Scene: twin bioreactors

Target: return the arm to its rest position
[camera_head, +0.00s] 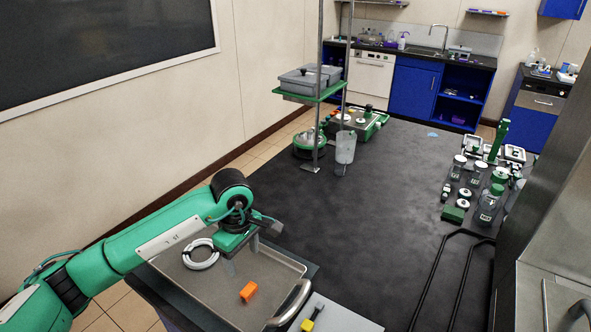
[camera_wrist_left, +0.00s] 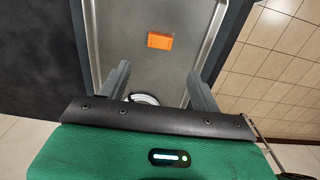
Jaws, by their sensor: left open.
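My left arm comes in from the left, green with black joints. My left gripper (camera_head: 243,256) hangs over the metal tray (camera_head: 212,288), pointing down. Its fingers are apart with nothing between them; the left wrist view shows the open gripper (camera_wrist_left: 160,84) above the same tray (camera_wrist_left: 188,22). An orange block (camera_head: 248,291) lies in the tray, apart from the fingers; it also shows in the left wrist view (camera_wrist_left: 159,41). A white ring (camera_head: 200,254) lies in the tray beside the gripper. My right gripper is not in view.
A dark bench (camera_head: 350,215) stretches away, its middle mostly clear. A green shelf (camera_head: 310,94) on metal posts holds grey boxes (camera_head: 306,79). Jars (camera_head: 488,205) and green-lidded vessels crowd the right side. A yellow-and-black item (camera_head: 311,319) lies near the tray's handle (camera_head: 290,304).

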